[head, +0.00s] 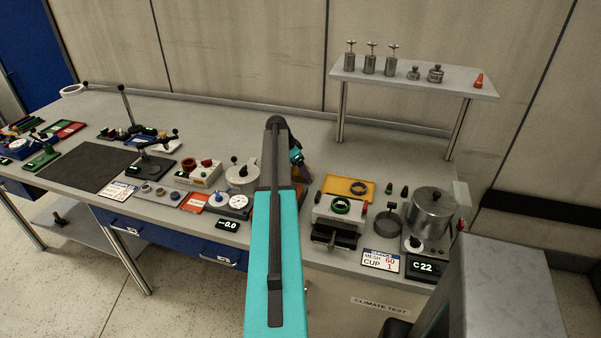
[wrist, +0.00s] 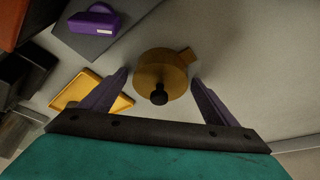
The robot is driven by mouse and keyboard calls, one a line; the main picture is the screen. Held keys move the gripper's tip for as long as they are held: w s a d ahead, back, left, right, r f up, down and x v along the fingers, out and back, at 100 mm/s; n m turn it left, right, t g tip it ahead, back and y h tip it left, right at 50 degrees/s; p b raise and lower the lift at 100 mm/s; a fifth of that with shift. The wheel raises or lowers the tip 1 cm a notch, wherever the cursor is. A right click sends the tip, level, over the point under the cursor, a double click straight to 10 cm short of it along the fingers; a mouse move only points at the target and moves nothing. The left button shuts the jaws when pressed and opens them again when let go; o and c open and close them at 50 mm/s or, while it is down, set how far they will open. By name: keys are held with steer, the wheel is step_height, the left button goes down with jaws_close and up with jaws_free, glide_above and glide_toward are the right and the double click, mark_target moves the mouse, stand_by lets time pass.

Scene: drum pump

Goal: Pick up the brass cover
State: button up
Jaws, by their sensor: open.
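The brass cover (wrist: 168,68) is a round, dull gold disc with a dark knob (wrist: 159,97) and a short tab at its upper right in the wrist view. It lies between and just beyond the fingertips of my gripper (wrist: 158,78). The purple fingers are spread on either side of it, with a visible gap to each. My gripper is open and holds nothing. In the head view my arm runs up the middle and blocks much of the bench there, and I cannot make out the cover clearly.
A yellow tray (wrist: 92,92) and a purple block (wrist: 94,22) on a grey plate lie left of the cover in the wrist view. In the head view, a metal pot (head: 431,212) stands right on the bench, below a raised shelf (head: 400,84) with metal weights.

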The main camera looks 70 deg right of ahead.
stand_by(0.4)
steer(key=c, duration=1.3)
steer(key=shift+r, duration=0.15)
step_height(320, 180, up, 9)
steer(key=b, duration=0.3)
steer(key=shift+r, duration=0.4)
steer(key=shift+r, duration=0.15)
steer(key=shift+r+p, duration=0.4)
steer(key=shift+r, duration=0.95)
